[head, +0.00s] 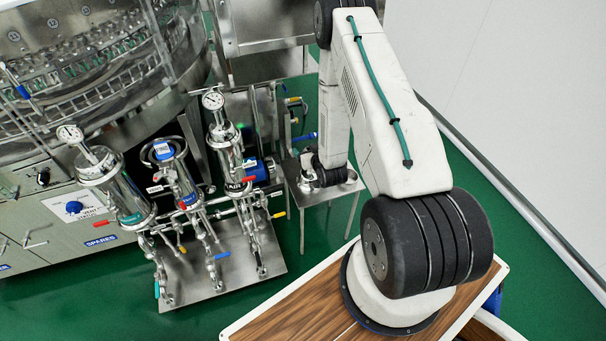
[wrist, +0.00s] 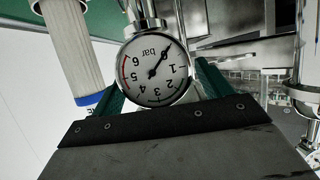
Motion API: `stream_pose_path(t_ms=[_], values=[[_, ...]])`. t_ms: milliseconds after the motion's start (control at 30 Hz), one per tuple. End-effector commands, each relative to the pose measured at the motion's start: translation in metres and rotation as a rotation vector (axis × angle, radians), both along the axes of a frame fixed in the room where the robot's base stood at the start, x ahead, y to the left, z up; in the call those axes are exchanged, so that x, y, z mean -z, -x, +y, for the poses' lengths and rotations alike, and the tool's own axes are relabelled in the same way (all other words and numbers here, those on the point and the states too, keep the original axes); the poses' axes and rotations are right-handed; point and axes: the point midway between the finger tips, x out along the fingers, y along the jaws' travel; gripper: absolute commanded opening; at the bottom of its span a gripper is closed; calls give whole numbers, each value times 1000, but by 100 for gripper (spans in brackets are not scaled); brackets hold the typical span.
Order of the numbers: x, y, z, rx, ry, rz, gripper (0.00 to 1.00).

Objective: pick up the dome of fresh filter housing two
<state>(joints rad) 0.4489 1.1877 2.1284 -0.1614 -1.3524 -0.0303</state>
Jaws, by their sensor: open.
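In the wrist view my gripper (wrist: 160,84) is open, with one green finger on each side of a round pressure gauge (wrist: 156,70) marked in bar. The gauge sits on a short steel stem (wrist: 150,23); the dome below it is mostly out of view, and I cannot tell whether the fingers touch anything. In the head view my gripper is low over a small steel side table (head: 318,194), largely hidden by my arm. Steel parts (head: 306,180) show on that table. The middle filter housing (head: 178,180) stands between two gauge-topped housings and shows no gauge.
The left housing (head: 118,188) and right housing (head: 229,153) stand on a steel plate with valves and pipes. A white filter cartridge (wrist: 76,50) is close on the left in the wrist view. The rotary washer (head: 80,60) is behind. Green floor (head: 90,290) is free in front.

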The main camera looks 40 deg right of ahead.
Motion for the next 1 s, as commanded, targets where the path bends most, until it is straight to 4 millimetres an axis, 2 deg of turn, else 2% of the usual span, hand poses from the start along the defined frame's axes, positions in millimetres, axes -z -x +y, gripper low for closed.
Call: stream_pose_path(t_ms=[100, 367, 633, 667, 1000], values=[[5, -9, -3, 0, -1, 2, 78], [6, -11, -3, 1, -1, 2, 78], [6, -11, -2, -1, -1, 2, 3], [6, -11, -2, -1, -1, 2, 0], [3, -12, -3, 0, 0, -1, 0]])
